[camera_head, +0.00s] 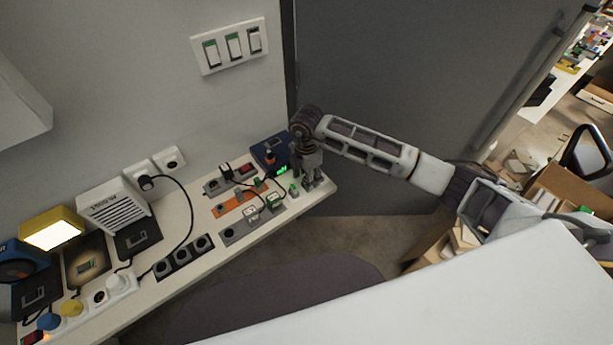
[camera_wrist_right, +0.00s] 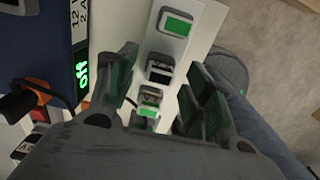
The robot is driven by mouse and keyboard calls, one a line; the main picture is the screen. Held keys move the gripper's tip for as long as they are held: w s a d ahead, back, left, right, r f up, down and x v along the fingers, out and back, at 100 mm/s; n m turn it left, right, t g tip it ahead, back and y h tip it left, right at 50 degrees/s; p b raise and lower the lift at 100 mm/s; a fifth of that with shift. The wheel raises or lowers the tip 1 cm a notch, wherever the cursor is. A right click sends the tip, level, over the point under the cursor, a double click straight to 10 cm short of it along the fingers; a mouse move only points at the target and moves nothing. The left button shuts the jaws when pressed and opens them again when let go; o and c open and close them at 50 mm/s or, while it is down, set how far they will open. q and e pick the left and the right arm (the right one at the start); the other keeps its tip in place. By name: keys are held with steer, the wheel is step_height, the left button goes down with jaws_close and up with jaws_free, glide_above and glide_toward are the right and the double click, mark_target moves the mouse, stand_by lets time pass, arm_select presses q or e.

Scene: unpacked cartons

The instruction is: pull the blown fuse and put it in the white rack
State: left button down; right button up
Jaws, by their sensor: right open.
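My right gripper (camera_head: 309,178) is over the right end of the narrow shelf, just right of a blue box. In the right wrist view its two dark, green-padded fingers (camera_wrist_right: 163,90) are spread apart. Between and beyond them is a white strip (camera_wrist_right: 185,50) carrying a green-faced piece (camera_wrist_right: 177,25), a dark slot with a white edge (camera_wrist_right: 159,71) and a small grey piece with green (camera_wrist_right: 150,98). Nothing is clearly held. I cannot tell which piece is the blown fuse, nor whether this strip is the white rack. My left gripper is not in view.
The blue box (camera_head: 268,152) shows a green display (camera_wrist_right: 83,77) close left of the fingers. An orange block (camera_head: 233,203), cables and black sockets (camera_head: 183,257) crowd the shelf (camera_head: 215,263). The wall with switches (camera_head: 230,46) is behind; open floor lies right of the shelf.

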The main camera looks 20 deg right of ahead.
steer(key=shift+r, duration=0.8)
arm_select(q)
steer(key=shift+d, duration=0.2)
arm_select(e)
step_height(320, 180, up, 10)
steer(key=shift+r, duration=0.2)
stand_by(0.4)
